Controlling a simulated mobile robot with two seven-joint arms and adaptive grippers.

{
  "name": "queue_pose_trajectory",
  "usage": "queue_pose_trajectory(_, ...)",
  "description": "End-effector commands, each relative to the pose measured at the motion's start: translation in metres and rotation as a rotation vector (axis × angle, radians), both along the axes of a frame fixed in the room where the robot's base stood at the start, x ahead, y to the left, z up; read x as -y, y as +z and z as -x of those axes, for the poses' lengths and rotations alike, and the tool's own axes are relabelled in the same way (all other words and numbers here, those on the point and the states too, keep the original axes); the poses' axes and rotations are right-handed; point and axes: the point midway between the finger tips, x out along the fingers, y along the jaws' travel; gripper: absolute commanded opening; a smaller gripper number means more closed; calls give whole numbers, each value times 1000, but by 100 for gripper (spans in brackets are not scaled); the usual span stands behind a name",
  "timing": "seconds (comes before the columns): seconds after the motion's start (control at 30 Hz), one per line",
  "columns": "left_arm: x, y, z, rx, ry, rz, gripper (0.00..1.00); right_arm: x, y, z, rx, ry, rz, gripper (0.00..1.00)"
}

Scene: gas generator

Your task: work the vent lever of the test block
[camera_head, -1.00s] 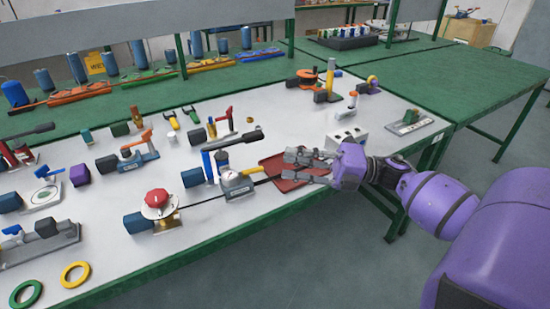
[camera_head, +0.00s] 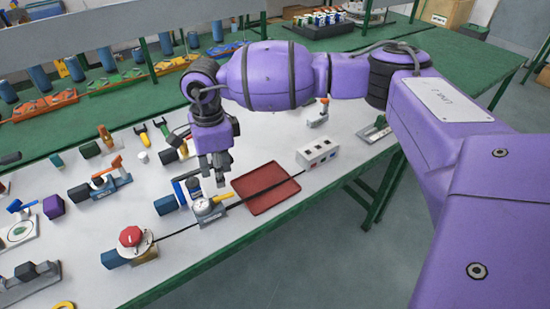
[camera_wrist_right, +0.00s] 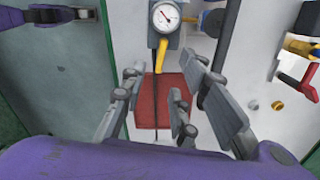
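The test block, which I take to be the grey block with a round dial gauge (camera_head: 203,207), sits on the white bench top. Its yellow lever (camera_head: 222,196) sticks out to the right, towards the red tray. In the right wrist view the gauge (camera_wrist_right: 165,15) is at the top, with the yellow lever (camera_wrist_right: 160,54) pointing down the picture between the finger lines. My right gripper (camera_head: 219,180) points down just above and behind the lever. In the wrist view its fingers (camera_wrist_right: 163,78) are spread, with nothing between them. My left gripper is not clearly seen.
A red tray (camera_head: 262,190) lies right of the block, with a black hose crossing it to a white socket box (camera_head: 318,152). A blue-handled valve (camera_head: 180,192) stands close on the left. A red-knobbed unit (camera_head: 131,238) is nearer the front edge.

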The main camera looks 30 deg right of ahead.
Motion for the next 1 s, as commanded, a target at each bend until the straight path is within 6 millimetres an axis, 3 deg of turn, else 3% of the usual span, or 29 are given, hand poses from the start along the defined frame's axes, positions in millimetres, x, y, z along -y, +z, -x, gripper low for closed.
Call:
queue_pose_trajectory(0.17, 0, -7, 7, -16, 3, 2, 28, 10, -11, -2, 10, 34, 45, 28)
queue_pose_trajectory(0.6, -3, -1, 2, -4, -1, -3, 28, 9, -74, -1, 9, 30, 40, 28)
queue_pose_trajectory(0.97, -1, 0, 0, 0, 0, 0, 28, 9, -81, -2, 9, 30, 39, 28)
queue_pose_trajectory(1.0, -1, 0, 0, 0, 0, 0, 28, 9, -81, -2, 9, 30, 39, 24)
